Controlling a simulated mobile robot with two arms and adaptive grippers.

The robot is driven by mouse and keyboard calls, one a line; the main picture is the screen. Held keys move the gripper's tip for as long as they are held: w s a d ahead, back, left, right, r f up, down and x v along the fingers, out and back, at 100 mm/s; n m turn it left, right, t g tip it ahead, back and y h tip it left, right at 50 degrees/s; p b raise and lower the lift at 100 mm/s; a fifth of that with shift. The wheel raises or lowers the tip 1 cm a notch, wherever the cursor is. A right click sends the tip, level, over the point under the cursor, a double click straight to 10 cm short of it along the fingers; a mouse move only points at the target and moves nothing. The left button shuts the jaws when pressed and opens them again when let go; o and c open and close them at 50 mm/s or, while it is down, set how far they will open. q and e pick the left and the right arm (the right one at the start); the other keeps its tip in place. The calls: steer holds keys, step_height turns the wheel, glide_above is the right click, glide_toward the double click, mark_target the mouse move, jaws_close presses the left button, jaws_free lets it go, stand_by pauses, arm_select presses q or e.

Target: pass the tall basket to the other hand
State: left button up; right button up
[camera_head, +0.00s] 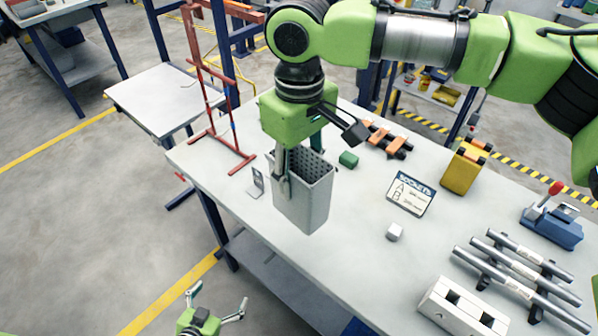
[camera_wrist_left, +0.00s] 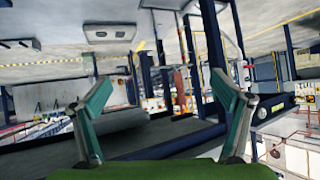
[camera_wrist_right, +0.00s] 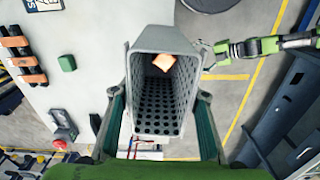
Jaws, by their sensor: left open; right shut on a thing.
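The tall basket (camera_head: 308,205) is a grey, deep box with perforated walls, near the table's left front edge in the head view. My right gripper (camera_wrist_right: 160,100) is shut on it, with a finger on either side in the right wrist view. The basket (camera_wrist_right: 142,115) opens toward that camera there, and a small orange piece (camera_wrist_right: 164,61) shows inside. My left gripper (camera_head: 217,299) is open and empty, low in front of the table and apart from the basket. Its spread fingers (camera_wrist_left: 168,105) show in the left wrist view with nothing between them.
On the table (camera_head: 350,275) are a red stand (camera_head: 215,95), a green block (camera_head: 348,159), a sockets card (camera_head: 410,194), a white cube (camera_head: 394,231), a yellow box (camera_head: 463,168) and grey rods (camera_head: 520,268). Open floor lies left of the table.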

arm_select(q)
steer(key=s+f+g, duration=0.3)
steer(key=s+f, duration=0.4)
steer(key=s, duration=0.3)
steer(key=s+d+f+g+y, duration=0.1)
steer(key=s+f+g, duration=0.2)
steer(key=s+f, duration=0.4)
steer(key=s+d+f+g, duration=0.1)
steer(key=s+f+g, duration=0.3)
steer(key=s, duration=1)
step_height(320, 180, down, 3)
steer(key=shift+s+f+y, duration=0.15)
steer(key=shift+s+y, duration=0.05)
steer(key=shift+y, duration=0.1)
steer(key=shift+d, duration=0.1)
